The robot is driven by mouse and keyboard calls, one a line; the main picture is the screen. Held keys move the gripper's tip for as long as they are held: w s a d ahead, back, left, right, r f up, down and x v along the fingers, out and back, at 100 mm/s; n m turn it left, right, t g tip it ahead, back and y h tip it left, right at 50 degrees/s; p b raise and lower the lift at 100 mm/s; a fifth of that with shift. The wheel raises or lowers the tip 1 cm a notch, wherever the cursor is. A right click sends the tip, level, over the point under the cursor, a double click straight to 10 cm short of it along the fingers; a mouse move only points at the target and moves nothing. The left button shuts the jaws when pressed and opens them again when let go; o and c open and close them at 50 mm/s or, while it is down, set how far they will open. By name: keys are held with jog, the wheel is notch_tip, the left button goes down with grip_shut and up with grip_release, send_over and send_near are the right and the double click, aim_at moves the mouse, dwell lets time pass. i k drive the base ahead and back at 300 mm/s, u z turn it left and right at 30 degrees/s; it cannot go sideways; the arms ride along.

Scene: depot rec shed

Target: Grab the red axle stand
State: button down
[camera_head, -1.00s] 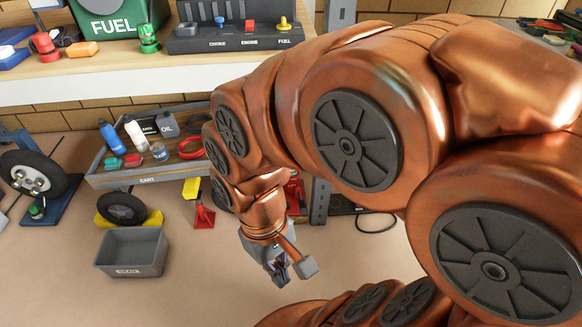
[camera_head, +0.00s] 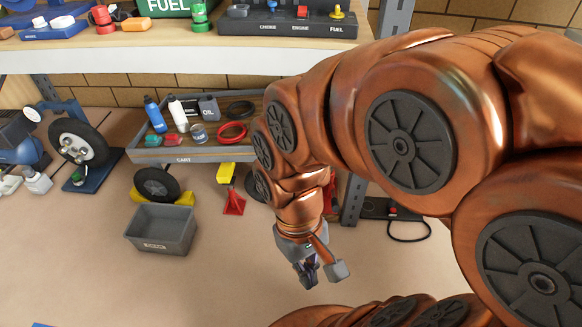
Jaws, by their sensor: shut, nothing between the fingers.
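The red axle stand (camera_head: 234,202) stands on the floor, below and right of the cart tray's front edge. It is a small red piece with a splayed base, close to a yellow block. My gripper (camera_head: 308,278) hangs lower and to the right of the stand, apart from it, pointing downward. The gripper is shut and empty. Another red thing (camera_head: 329,196) shows partly behind my arm; most of it is hidden, so I cannot tell what it is.
A grey bin (camera_head: 160,229) sits left of the stand, with a wheel on a yellow chock (camera_head: 156,184) behind it. The cart (camera_head: 184,155) holds bottles and rings. A shelf (camera_head: 180,60) overhangs. A grey post (camera_head: 353,200) stands right. The front floor is mostly clear.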

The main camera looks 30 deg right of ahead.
aim_at(235, 206)
jog(key=z, duration=1.55)
jog(key=i, duration=1.5)
jog(key=u, duration=3.85)
